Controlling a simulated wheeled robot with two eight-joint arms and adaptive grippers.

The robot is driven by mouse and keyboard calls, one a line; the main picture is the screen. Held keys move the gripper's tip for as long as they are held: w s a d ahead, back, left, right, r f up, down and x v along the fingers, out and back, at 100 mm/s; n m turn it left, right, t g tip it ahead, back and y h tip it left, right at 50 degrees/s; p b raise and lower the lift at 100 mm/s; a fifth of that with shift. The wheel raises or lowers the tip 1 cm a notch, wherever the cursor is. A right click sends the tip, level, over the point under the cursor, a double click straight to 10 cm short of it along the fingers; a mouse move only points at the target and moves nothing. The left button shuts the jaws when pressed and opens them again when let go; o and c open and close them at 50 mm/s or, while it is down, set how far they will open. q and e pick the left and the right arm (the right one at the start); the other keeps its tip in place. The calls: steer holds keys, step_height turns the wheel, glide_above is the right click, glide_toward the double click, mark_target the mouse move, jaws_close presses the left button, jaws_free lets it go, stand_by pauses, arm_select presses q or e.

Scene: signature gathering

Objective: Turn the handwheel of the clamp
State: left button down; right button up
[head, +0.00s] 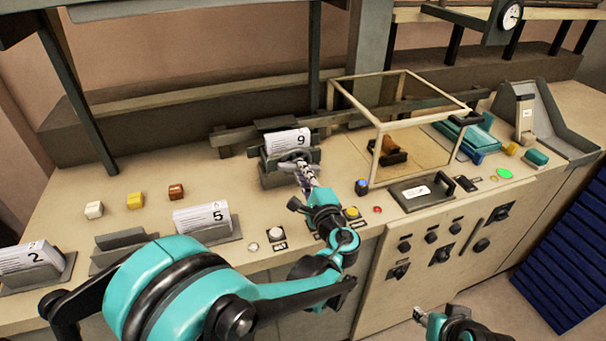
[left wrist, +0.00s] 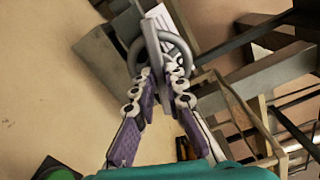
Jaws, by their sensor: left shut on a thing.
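The clamp (head: 268,178) is a dark grey press at the back middle of the bench. It stands around a stack of printed sheets marked 9 (head: 284,138). Its grey handwheel (head: 291,155) faces me, and its ring (left wrist: 188,50) shows large in the left wrist view. My left gripper (head: 303,170) reaches up to the handwheel. In the left wrist view its fingers (left wrist: 161,76) are shut on the handwheel, one on each side of a grey bar; the exact contact is partly hidden. My right gripper (head: 421,316) is low at the bottom right, away from the clamp, its fingers unclear.
A glass-sided frame box (head: 376,135) stands right of the clamp. Paper stacks marked 5 (head: 202,217) and 2 (head: 30,257) sit in holders at left. White, yellow and brown blocks (head: 135,200) lie behind them. Buttons and a black-handled plate (head: 425,192) line the front edge.

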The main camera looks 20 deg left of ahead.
arm_select(q)
steer(key=shift+f+m, duration=0.1)
steer(key=shift+m, duration=2.2)
steer(key=c, duration=1.6)
jaws_free()
steer(key=shift+o, duration=0.2)
steer(key=v, duration=1.2)
